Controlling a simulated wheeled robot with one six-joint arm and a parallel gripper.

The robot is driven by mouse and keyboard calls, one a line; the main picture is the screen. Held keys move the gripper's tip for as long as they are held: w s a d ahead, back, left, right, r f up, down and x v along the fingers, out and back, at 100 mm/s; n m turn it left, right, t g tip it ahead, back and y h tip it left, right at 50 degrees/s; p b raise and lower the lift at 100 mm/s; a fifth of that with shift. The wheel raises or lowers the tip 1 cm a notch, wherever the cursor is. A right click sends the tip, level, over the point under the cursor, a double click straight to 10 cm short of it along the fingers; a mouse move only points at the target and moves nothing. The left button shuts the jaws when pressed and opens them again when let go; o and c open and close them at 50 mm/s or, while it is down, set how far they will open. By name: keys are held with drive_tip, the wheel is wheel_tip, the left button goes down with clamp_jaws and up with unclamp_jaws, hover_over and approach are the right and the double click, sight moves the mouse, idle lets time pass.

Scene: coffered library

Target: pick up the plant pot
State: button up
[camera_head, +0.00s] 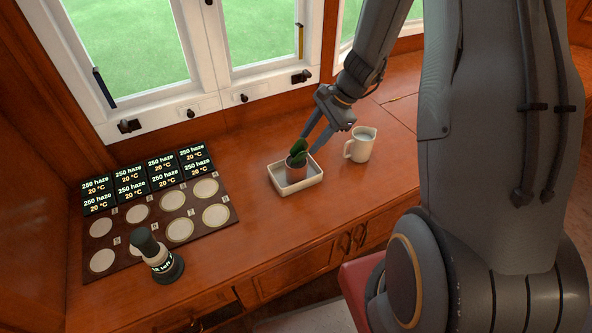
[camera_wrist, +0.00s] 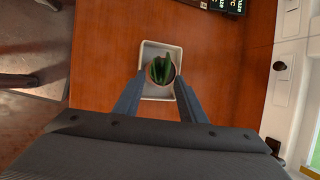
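The plant pot (camera_head: 296,172) is a small brownish pot with a green plant, standing upright in a white rectangular tray (camera_head: 279,187) on the wooden counter. In the wrist view the pot (camera_wrist: 151,75) is seen from above, with green leaves inside its round rim. My gripper (camera_head: 308,146) reaches down from the upper right to the plant. In the wrist view my gripper (camera_wrist: 160,84) has its two fingers apart, one on each side of the pot's near part. I cannot tell whether the fingertips touch the pot.
A cream jug (camera_head: 360,145) stands close to the right of the tray. A dark board (camera_head: 160,226) with several pale discs and small displays lies at the left. A dark green-black bottle-like object (camera_head: 157,256) stands at its front. Windows (camera_head: 130,50) line the back. Bare counter lies between board and tray.

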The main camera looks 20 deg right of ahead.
sight(295, 161)
drive_tip(key=shift+x, duration=4.2)
drive_tip(key=shift+w, duration=0.1)
drive_tip(key=shift+c, duration=0.3)
drive_tip(key=shift+r, duration=0.1)
clamp_jaws()
